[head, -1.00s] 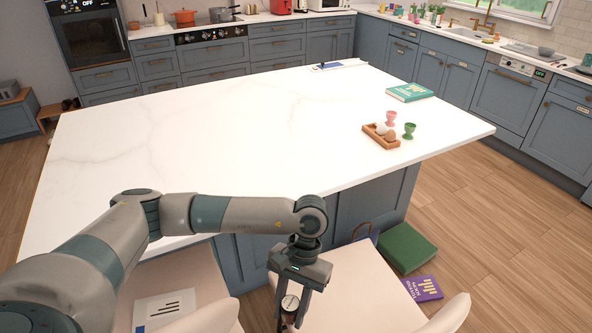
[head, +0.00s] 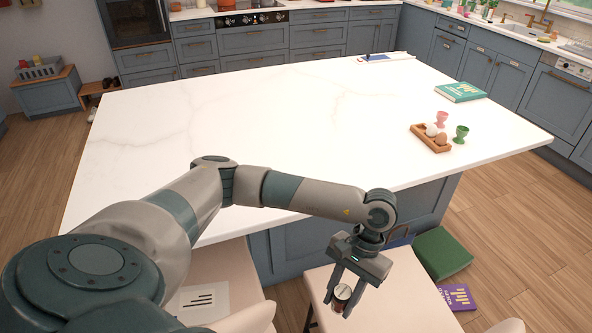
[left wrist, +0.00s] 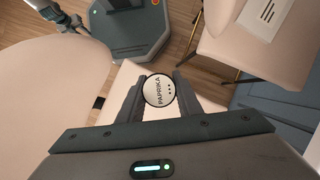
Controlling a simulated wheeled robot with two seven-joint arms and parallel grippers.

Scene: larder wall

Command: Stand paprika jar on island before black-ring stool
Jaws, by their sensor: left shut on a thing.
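The paprika jar (head: 342,295) is between the fingers of my left gripper (head: 346,287), which is shut on it. In the left wrist view the jar's round pale lid (left wrist: 159,90) faces the camera and reads PAPRIKA. The jar is held over the cream seat of the right stool (head: 385,300), lower than the island top and in front of its near edge. The white marble island (head: 270,120) is broad and mostly bare. A second cream stool (head: 225,275) stands to the left. I cannot make out a black ring on either stool.
On the island's right side are a wooden egg tray (head: 430,143), a pink egg cup (head: 441,119), a green egg cup (head: 461,134) and a teal book (head: 460,92). A green box-like thing (head: 442,252) and a purple book (head: 458,296) lie on the floor.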

